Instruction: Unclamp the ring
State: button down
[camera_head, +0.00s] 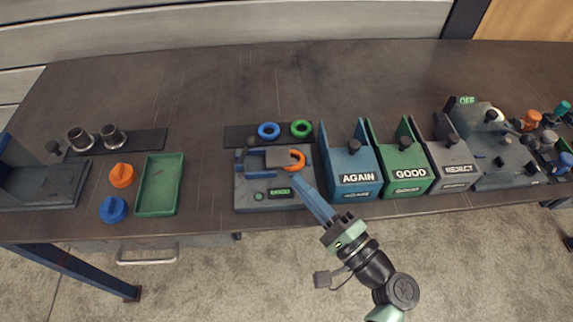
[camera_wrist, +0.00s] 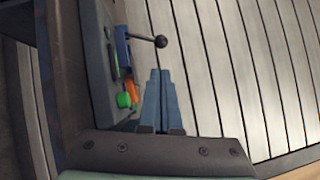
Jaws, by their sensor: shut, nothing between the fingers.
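The clamp fixture (camera_head: 246,197) is a grey block on the table with a green-lit display on its front. An orange ring (camera_head: 298,154) sits at its right part, partly hidden by my fingers; an orange part also shows in the wrist view (camera_wrist: 131,88). A black ball knob (camera_head: 250,141) stands at the fixture's back left. In the wrist view a lever with a black ball (camera_wrist: 160,41) sticks out from a blue piece. My gripper (camera_head: 299,168) is shut and empty, its blue fingertips at or just above the ring; contact is unclear. The fingers also show together in the wrist view (camera_wrist: 160,75).
A blue ring (camera_head: 268,131) and a green ring (camera_head: 301,128) lie on a dark strip behind the fixture. Bins marked AGAIN (camera_head: 357,178), GOOD (camera_head: 409,173) and REJECT (camera_head: 458,170) stand close on the right. A green tray (camera_head: 160,186) lies left, with clear table between.

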aim_at(245, 149)
jog(key=p+x, duration=0.1)
jog(key=x, duration=0.8)
jog(key=shift+w+a, duration=0.1)
jog(key=shift+w, duration=0.05)
jog(key=shift+r, duration=0.1)
